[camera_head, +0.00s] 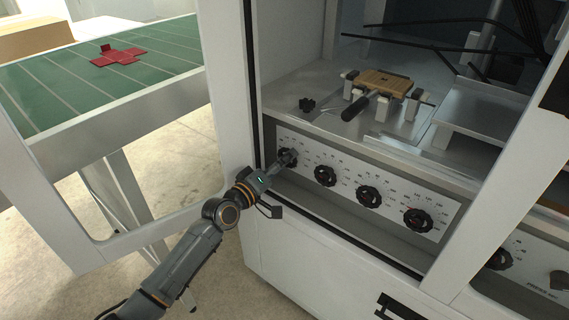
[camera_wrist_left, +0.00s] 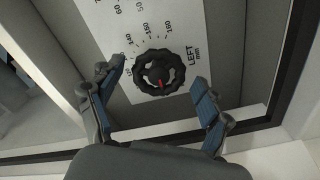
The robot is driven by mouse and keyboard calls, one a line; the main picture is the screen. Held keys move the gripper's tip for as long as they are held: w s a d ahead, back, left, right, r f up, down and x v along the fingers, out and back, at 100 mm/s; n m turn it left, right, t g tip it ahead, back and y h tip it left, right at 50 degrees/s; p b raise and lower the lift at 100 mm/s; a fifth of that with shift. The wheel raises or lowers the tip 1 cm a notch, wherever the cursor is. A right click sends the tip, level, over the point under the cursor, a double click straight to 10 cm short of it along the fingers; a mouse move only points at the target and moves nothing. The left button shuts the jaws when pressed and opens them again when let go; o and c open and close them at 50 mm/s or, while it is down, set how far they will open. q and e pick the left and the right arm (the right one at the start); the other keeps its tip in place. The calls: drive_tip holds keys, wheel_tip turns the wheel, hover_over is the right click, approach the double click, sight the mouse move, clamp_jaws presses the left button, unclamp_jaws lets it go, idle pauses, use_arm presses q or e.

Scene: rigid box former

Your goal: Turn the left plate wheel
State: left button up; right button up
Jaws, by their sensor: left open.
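The left plate wheel (camera_wrist_left: 158,73) is a black lobed knob with a red mark, on a white dial panel printed "LEFT mm". In the head view it is the leftmost knob (camera_head: 287,157) of the row, partly covered by my gripper. My left gripper (camera_wrist_left: 158,88) is open in the wrist view, one finger on each side of the wheel, with visible gaps between the fingers and its rim. In the head view my left gripper (camera_head: 281,170) reaches in front of the panel from the left. My right gripper is not in view.
More black knobs (camera_head: 368,196) run along the panel (camera_head: 345,183) to the right. A white frame post (camera_head: 226,90) stands left of the panel. Above it a wooden block (camera_head: 382,83) sits on the machine deck. A green table (camera_head: 60,90) with a red cardboard piece (camera_head: 118,56) stands left.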

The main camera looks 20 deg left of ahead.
use_arm(q)
drive_tip(key=shift+w+d, duration=0.15)
drive_tip(key=shift+w, duration=0.3)
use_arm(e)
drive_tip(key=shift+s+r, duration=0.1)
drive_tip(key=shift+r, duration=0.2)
use_arm(q)
drive_tip(key=shift+c, duration=0.2)
drive_tip(key=c, duration=1.1)
